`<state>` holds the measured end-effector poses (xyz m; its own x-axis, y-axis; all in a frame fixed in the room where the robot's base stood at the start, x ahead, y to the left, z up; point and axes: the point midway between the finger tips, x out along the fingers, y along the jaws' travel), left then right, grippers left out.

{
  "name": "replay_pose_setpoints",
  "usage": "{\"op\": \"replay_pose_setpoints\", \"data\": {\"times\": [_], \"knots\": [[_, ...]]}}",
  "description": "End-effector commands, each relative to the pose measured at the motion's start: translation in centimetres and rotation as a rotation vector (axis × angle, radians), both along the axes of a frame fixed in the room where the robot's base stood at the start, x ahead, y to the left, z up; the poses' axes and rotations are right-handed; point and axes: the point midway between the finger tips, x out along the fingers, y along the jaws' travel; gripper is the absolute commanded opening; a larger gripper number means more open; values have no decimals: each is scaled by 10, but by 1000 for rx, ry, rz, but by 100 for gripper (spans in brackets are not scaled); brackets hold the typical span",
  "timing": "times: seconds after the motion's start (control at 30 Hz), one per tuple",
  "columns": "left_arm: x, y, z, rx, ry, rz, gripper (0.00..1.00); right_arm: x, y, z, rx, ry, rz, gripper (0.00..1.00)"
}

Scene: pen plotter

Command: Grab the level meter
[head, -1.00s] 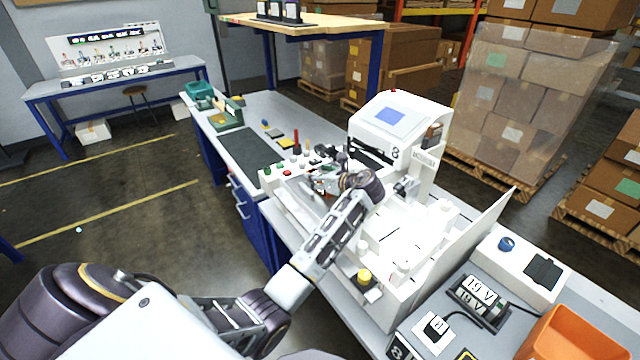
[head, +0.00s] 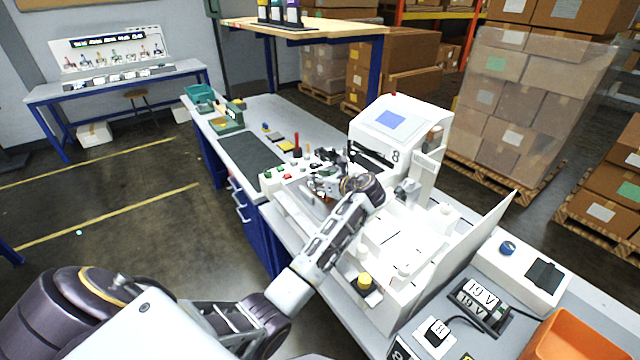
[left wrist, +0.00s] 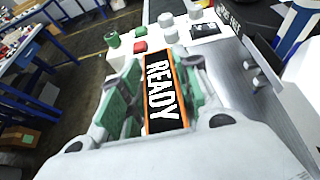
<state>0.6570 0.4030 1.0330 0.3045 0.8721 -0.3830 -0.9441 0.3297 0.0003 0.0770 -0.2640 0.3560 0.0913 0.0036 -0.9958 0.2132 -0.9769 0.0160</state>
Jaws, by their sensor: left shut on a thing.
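The level meter looks to be the black, orange-edged block marked READY (left wrist: 163,92) between my left gripper's fingers. My left gripper (left wrist: 160,85) is shut on it, with a green pad on each side. In the head view my left gripper (head: 322,186) is low at the front left part of the white plotter (head: 385,130), beside its row of buttons. There the block is mostly hidden by the gripper. I cannot tell whether it is clear of the surface. My right gripper is not in view.
A red button (left wrist: 141,47), a green button (left wrist: 113,39) and white knobs (left wrist: 166,20) stand just beyond the fingers. A dark mat (head: 252,160) lies on the bench behind. An orange bin (head: 570,335) is at lower right.

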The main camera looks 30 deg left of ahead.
Motion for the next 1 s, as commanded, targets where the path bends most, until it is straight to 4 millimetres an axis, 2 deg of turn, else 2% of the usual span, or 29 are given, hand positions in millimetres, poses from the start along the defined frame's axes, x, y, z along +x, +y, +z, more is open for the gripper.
{"op": "replay_pose_setpoints", "data": {"times": [0.27, 0.8, 1.0], "knots": [[0, 0, 19, 1, -5, 1, 3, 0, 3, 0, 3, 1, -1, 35], [1, 0, 91, 1, -4, 0, 3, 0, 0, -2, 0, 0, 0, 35], [0, 0, 100, 1, -1, 0, 3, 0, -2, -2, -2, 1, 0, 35]]}}
